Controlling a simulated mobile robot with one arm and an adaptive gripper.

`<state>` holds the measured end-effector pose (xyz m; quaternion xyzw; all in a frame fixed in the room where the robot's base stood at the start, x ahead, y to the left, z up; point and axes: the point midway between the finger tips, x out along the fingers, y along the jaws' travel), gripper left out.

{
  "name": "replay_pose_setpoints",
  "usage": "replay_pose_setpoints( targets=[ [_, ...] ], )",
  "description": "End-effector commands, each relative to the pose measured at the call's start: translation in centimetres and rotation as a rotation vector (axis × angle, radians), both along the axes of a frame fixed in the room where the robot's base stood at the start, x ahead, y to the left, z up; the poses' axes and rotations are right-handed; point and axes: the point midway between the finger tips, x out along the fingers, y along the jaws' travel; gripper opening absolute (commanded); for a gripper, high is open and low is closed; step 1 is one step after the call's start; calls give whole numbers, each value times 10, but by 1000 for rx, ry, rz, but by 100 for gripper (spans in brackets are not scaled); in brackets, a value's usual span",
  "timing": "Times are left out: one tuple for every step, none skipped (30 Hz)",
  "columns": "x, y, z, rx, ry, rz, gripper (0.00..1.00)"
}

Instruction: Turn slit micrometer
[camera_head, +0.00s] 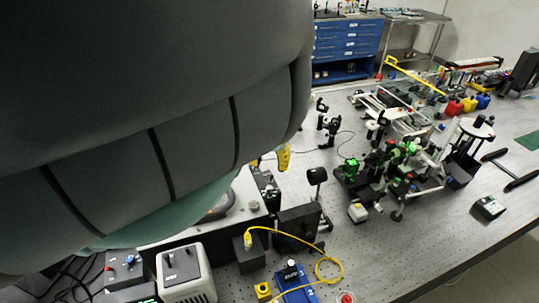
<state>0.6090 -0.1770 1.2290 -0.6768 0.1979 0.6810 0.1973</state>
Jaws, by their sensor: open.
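My own arm fills the upper left of the view and hides much of the bench behind it. My gripper is not in view. I cannot pick out a slit micrometer for certain. A dark box (297,226) stands at the front centre of the bench, with a black round-headed post (317,177) beside it. Left of it is a partly hidden instrument with a pale top (246,196) and a small knob. A yellow cable (278,233) runs from a small dark box (248,254) to the front.
The perforated bench top (385,245) is clear at the front right. A dense optical assembly with green parts (375,168) stands right of centre. A light grey box (185,272) and a blue device (295,284) are at the front. A blue drawer cabinet (345,45) stands behind.

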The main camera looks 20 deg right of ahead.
Motion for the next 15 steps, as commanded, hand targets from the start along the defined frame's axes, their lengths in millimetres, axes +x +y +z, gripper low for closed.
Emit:
replay_pose_setpoints(
  targets=[
    [1,1,5,3,-4,-3,49],
    [1,0,6,2,-4,-3,49],
    [1,0,9,2,-4,-3,49],
    [1,0,11,2,-5,-3,49],
    [1,0,12,2,-6,-2,49],
    [2,0,14,2,-6,-1,49],
    [1,0,15,2,-5,1,49],
    [1,1,16,2,-5,1,49],
    [1,1,17,1,-4,3,49],
    [1,1,17,1,-4,3,49],
    [1,1,18,0,-5,4,49],
    [1,1,19,0,-5,5,49],
    [1,0,19,0,-6,5,49],
    [1,0,19,-1,-5,6,49],
    [1,0,19,-1,-5,6,49]
  ],
)
